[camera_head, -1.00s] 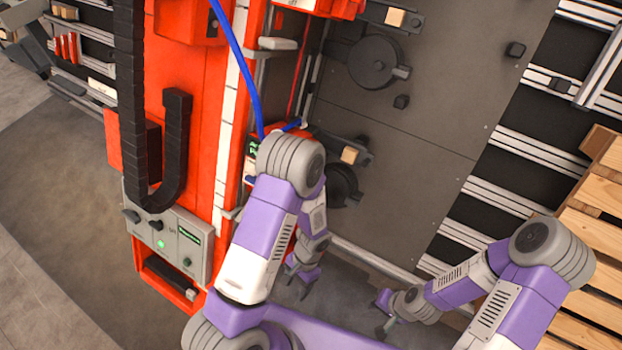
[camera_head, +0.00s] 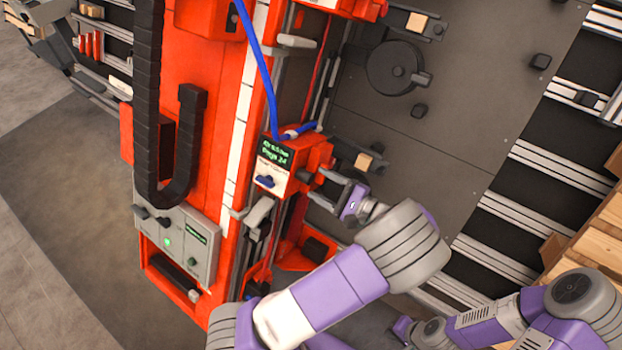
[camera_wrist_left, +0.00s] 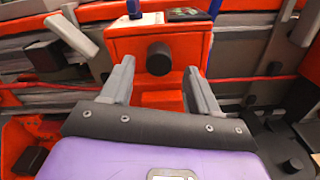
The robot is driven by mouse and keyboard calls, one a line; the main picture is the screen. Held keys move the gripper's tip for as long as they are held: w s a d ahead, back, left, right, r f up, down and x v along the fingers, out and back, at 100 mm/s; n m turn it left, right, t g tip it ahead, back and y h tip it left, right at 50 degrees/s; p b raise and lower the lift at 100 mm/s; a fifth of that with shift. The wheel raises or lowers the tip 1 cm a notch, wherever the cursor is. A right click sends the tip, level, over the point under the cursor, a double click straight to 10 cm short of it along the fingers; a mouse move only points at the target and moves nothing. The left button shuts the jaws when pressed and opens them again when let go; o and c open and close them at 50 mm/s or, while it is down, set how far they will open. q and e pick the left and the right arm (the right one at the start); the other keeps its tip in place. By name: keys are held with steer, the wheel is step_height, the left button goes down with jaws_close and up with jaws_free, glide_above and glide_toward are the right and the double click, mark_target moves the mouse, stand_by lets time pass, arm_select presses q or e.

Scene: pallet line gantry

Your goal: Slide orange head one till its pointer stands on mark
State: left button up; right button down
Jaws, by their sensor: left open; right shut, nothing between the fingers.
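An orange head (camera_head: 316,152) with a small green-lit display (camera_head: 274,150) and a blue lever (camera_head: 265,181) sits on the upright rail. A dark round knob (camera_wrist_left: 158,58) sticks out of its face in the left wrist view. My left gripper (camera_head: 312,184) is open, with its fingers pointing at the knob. In the left wrist view the fingertips (camera_wrist_left: 158,72) are on either side of the knob, not closed on it. A white scale strip (camera_head: 241,120) runs along the rail. I cannot make out the pointer or mark. My right gripper (camera_head: 403,329) is low, partly cut off and empty.
A blue hose (camera_head: 262,70) runs to the head. A grey clamp lever (camera_head: 260,212) is just below it. A bracket with a wooden block (camera_head: 364,162) is close to the right. Another orange part (camera_head: 355,8) is higher up. A control box (camera_head: 178,238) stands lower left.

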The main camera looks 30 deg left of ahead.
mark_target(311, 180)
arm_select(q)
steer(key=shift+w+a, duration=0.15)
steer(key=shift+a, duration=1.9)
jaws_close()
